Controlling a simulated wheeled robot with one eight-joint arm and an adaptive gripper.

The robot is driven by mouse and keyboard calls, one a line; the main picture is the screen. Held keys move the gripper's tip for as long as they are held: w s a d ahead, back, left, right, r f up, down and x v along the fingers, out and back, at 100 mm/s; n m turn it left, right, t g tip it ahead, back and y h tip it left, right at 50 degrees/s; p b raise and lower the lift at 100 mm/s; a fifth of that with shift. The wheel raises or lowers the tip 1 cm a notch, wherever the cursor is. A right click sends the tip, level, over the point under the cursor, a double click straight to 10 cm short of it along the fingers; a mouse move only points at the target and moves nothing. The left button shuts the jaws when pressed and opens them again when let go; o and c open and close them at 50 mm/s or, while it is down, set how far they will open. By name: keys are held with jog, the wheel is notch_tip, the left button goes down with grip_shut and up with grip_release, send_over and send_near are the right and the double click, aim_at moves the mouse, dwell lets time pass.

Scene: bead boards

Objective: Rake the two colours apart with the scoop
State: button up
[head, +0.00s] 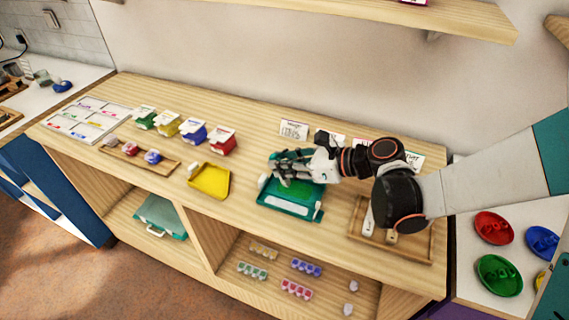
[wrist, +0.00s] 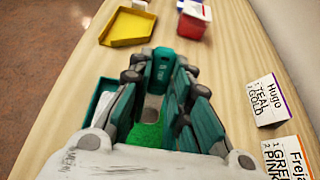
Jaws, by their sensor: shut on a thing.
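My gripper (head: 288,168) is over the back of the teal tray (head: 290,213), which has a green mat inside. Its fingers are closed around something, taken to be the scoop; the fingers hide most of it. In the wrist view, my gripper (wrist: 160,85) shows a small greyish patch between its fingers, too hidden to identify, with the green mat (wrist: 146,134) below. A small white piece shows at the tray's left edge and another at its front right corner. Beads of two colours cannot be made out on the mat.
A yellow tray (head: 210,194) lies left of the teal tray; the wrist view shows it too (wrist: 128,27). Several coloured boxes (head: 222,141) stand behind it. A wooden tray (head: 413,252) with white utensils lies right, below my arm. Name cards (head: 294,130) stand at the back.

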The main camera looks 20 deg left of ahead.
jog(key=shift+s+d, duration=0.15)
jog(key=shift+d, duration=1.35)
jog(key=shift+s+d, duration=0.1)
jog(key=shift+d, duration=1.4)
jog(key=shift+d+r, duration=0.1)
jog(key=shift+r, duration=0.05)
jog(key=shift+r+p, duration=1.55)
jog(key=shift+r, duration=0.8)
